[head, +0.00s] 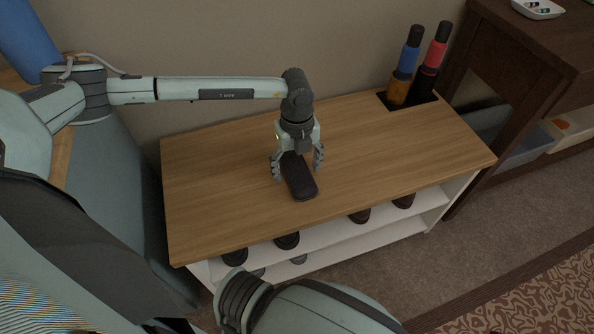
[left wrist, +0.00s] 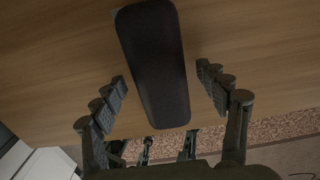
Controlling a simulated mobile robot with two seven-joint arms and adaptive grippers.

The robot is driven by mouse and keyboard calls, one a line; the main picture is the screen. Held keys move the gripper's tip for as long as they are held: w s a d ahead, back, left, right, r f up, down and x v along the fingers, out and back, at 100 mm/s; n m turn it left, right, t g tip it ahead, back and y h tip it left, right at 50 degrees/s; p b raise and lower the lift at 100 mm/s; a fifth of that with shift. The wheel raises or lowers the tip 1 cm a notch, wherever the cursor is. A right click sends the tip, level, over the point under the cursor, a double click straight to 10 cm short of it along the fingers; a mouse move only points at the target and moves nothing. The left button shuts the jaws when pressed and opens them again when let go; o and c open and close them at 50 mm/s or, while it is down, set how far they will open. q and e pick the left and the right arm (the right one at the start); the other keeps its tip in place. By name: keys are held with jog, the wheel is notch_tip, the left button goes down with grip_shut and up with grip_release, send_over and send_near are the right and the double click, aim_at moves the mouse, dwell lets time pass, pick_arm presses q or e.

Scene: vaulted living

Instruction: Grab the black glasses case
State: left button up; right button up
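The black glasses case (head: 299,178) lies on the wooden bench top (head: 220,185), long side running away from me. My left gripper (head: 298,168) is above it, pointing down, with one finger on each side of its far part. In the left wrist view the case (left wrist: 156,65) lies between the two spread fingers of the left gripper (left wrist: 163,92), with wood showing on both sides, so the fingers are apart from it. The left gripper is open and empty. My right gripper is not seen in either view.
Two bottles, one with a blue band (head: 404,68) and one with a red band (head: 431,66), stand on a black tray at the bench's far right corner. Shoes (head: 287,241) sit on the white shelf below. A dark wooden cabinet (head: 510,60) stands to the right. The bench top is otherwise clear.

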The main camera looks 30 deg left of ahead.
pick_arm(q)
jog(key=c, duration=1.1)
